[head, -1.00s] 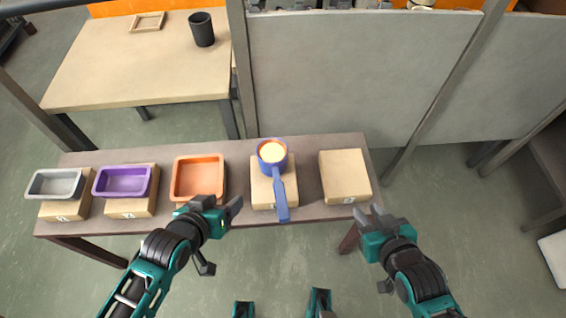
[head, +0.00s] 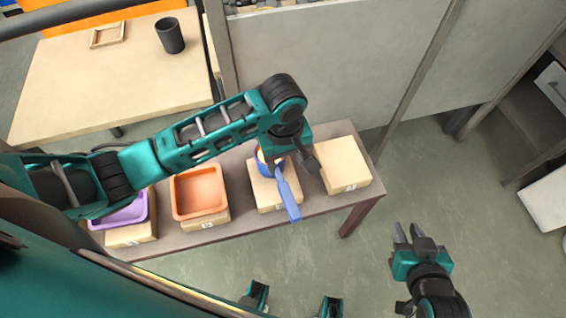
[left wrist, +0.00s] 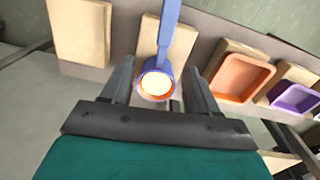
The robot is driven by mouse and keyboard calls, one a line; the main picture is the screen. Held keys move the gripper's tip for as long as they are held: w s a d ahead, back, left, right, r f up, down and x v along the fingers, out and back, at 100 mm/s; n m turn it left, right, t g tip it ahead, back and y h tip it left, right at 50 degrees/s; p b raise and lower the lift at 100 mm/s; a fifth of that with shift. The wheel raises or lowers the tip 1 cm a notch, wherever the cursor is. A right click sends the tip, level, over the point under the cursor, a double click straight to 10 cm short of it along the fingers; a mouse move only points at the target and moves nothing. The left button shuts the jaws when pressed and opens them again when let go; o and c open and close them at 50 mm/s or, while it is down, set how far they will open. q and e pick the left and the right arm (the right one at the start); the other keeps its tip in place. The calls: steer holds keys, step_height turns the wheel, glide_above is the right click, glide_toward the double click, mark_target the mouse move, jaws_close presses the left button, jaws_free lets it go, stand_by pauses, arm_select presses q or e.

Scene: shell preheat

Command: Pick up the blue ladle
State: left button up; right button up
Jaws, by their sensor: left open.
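The blue ladle (head: 290,198) rests on a cardboard-coloured box (head: 265,199) on the long table, its handle toward the table's near edge. Its bowl holds pale contents and is partly hidden by my left gripper in the head view. My left gripper (head: 292,160) is open at the bowl end. In the left wrist view the ladle (left wrist: 172,40) shows its bowl between the two fingers of my left gripper (left wrist: 158,82), with a gap on each side. My right gripper (head: 408,232) is open and empty, over the floor right of the table.
An orange tray (head: 199,192) and a purple tray (head: 122,212) sit on boxes to the left. A bare box (head: 342,168) stands to the right of the ladle. Behind are a grey partition (head: 330,60) and a wooden table (head: 120,80) with a black cup (head: 170,36).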

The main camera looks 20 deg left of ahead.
arm_select(q)
steer(key=b, duration=0.2)
glide_above(283, 185)
step_height(283, 185, down, 8)
steer(key=shift+w+d+r, duration=0.1)
steer(key=shift+w+r, duration=0.05)
steer(key=shift+r, duration=0.05)
steer(key=f+b, duration=0.1)
steer(key=f, duration=0.4)
steer(key=shift+s+b, duration=0.2)
steer(key=shift+b, duration=0.2)
steer(key=c, duration=1.1)
jaws_close()
steer(key=shift+r, duration=0.15)
